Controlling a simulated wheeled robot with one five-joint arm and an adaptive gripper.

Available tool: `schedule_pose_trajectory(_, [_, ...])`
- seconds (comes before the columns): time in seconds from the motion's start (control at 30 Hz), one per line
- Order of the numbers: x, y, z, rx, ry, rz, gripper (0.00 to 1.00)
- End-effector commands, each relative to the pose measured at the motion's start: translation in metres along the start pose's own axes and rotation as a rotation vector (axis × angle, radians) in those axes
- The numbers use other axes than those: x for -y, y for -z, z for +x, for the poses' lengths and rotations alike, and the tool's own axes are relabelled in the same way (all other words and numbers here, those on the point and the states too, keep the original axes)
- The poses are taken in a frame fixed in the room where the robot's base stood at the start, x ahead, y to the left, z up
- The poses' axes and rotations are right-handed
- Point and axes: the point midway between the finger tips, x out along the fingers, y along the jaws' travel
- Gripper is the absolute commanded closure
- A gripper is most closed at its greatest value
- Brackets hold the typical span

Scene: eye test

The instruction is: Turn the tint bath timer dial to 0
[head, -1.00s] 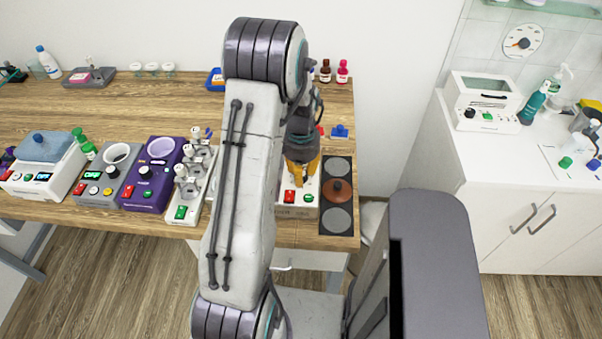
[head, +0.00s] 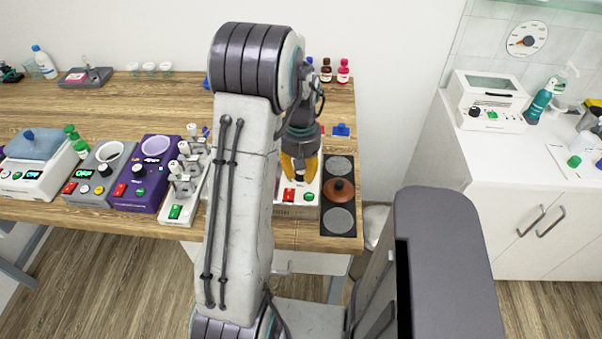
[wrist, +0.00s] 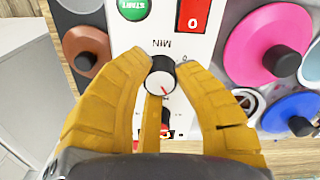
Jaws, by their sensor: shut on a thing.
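The timer dial (wrist: 160,80) is a small black knob with a white face and a red pointer line. In the wrist view the pointer aims toward the lower right. It sits on a white panel with upside-down "MIN" lettering beside it. My gripper (wrist: 163,62) is shut on the dial, its yellow fingers on either side of it. In the head view my gripper (head: 299,168) is low over the white unit (head: 306,211), which has red and green buttons. The dial is hidden there behind my gripper. The scale around the dial is mostly covered.
A green START button (wrist: 132,8) and a red switch (wrist: 194,14) marked 0 are near the dial. Pink (wrist: 265,45) and blue (wrist: 290,112) round lids stand close on the right in the wrist view. A black tray (head: 325,228) with a brown lid (head: 338,189) borders the unit.

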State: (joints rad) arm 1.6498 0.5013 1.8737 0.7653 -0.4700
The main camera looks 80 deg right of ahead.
Motion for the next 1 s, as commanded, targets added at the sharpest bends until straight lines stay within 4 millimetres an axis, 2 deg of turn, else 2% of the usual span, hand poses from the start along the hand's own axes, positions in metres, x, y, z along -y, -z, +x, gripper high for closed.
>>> schedule_pose_trajectory(1.0, [0.0009, -0.002, 0.0033, 0.005, 0.007, -0.964, 1.0])
